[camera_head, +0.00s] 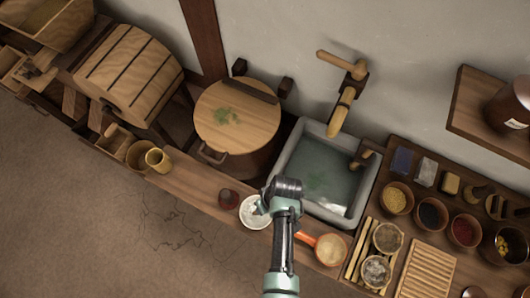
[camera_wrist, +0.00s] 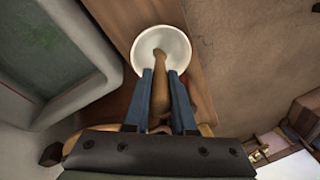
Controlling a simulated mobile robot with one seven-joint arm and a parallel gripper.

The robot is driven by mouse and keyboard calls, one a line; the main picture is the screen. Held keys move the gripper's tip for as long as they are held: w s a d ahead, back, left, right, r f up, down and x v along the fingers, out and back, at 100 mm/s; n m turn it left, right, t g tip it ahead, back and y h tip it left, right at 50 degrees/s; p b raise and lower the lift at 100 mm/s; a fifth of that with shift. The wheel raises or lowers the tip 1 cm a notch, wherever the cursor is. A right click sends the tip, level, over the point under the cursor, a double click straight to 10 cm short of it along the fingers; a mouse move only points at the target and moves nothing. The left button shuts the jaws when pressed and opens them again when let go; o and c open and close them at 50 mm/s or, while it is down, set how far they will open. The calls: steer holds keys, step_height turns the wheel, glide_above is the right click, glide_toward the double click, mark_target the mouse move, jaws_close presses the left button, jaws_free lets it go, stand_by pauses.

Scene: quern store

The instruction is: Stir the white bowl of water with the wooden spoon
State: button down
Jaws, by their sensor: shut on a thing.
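The white bowl (camera_head: 249,218) stands on the wooden bench, left of the basin's near corner; it also shows at the top middle of the wrist view (camera_wrist: 142,48). My gripper (camera_wrist: 161,73) is shut on the wooden spoon (camera_wrist: 160,60), whose brown end lies over the inside of the bowl. I cannot tell whether the spoon touches the bottom or how deep it sits. In the head view my gripper (camera_head: 263,205) is at the bowl's right side, and my arm hides the spoon. The water in the bowl is hard to make out.
A grey basin of greenish water (camera_head: 283,160) lies behind my arm. A lidded wooden tub (camera_head: 240,112) stands behind. Bare bench (camera_head: 193,185) lies further left.

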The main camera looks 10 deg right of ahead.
steer(key=shift+d+r+p, duration=0.2)
steer(key=shift+r+p, duration=0.7)
steer(key=shift+r, duration=0.05)
steer(key=shift+d+r+p, duration=0.15)
steer(key=shift+r+p, duration=0.75)
steer(key=shift+r, duration=0.1)
steer(key=shift+d+r+p, duration=0.2)
steer(key=shift+r+p, duration=0.7)
steer(key=shift+r, duration=0.05)
steer(key=shift+s, duration=0.1)
step_height(320, 180, up, 3)
steer(key=shift+f+p, duration=0.1)
steer(key=shift+p, duration=0.95)
steer(key=shift+r, duration=1.1)
